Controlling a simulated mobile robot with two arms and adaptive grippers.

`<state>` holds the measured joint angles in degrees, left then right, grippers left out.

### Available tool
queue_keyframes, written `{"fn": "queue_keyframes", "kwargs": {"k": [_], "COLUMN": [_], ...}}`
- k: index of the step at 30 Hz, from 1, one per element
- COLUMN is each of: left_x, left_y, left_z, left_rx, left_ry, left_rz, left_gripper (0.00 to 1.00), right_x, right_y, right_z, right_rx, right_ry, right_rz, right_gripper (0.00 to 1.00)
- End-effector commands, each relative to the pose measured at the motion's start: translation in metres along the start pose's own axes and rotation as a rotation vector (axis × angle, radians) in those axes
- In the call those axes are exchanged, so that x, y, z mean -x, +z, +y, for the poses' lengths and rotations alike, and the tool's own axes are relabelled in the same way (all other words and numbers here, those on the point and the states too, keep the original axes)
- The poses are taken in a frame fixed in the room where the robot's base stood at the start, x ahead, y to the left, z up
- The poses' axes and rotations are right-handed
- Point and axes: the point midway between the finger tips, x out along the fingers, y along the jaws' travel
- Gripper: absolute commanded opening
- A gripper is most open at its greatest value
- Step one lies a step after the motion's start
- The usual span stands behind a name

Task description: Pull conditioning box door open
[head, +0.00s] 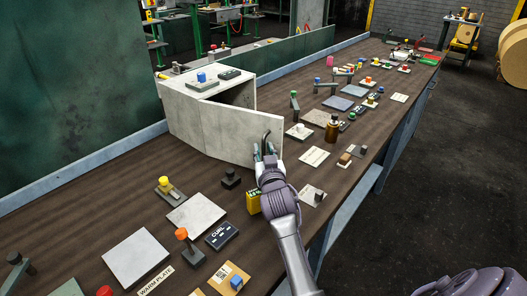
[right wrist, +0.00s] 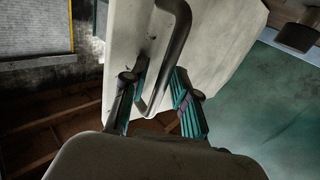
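The conditioning box (head: 185,110) is a pale, worn box on the long bench, left of centre in the head view. Its door (head: 235,130) stands partly open, with a dark gap into the inside above it. The dark bent door handle (head: 266,140) is near the door's free edge; it also shows in the right wrist view (right wrist: 178,55). My right gripper (head: 264,155) is at the handle. In the right wrist view its teal-padded fingers (right wrist: 160,102) are spread on either side of the handle, with a gap to the right finger. My left gripper is not in view.
A yellow box (head: 253,202) and a small dark block (head: 231,178) stand near my right gripper. Pale plates, levers and knobs cover much of the bench (head: 100,215). A brown bottle (head: 332,128) stands right of the door.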

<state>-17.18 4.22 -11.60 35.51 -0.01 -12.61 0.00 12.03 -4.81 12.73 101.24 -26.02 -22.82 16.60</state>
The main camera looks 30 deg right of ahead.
Motion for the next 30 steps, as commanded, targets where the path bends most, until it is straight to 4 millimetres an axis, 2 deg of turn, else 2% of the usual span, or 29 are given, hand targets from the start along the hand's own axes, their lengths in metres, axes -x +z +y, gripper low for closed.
{"fn": "queue_keyframes", "kwargs": {"k": [11,22,26,30], "left_x": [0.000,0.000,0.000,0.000], "left_y": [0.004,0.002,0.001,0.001], "left_z": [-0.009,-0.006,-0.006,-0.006], "left_rx": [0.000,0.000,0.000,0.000], "left_ry": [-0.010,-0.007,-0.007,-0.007], "left_rz": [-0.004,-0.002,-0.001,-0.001], "left_gripper": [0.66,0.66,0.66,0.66], "right_x": [0.005,0.061,0.073,0.075], "right_y": [0.001,0.002,0.001,0.000], "right_z": [-0.001,0.000,0.000,0.000], "right_rx": [-0.002,-0.002,-0.001,-0.001], "right_ry": [-0.001,-0.001,0.000,0.000], "right_rz": [-0.001,-0.003,-0.001,0.000], "right_gripper": [0.37,0.37,0.37,0.37]}}
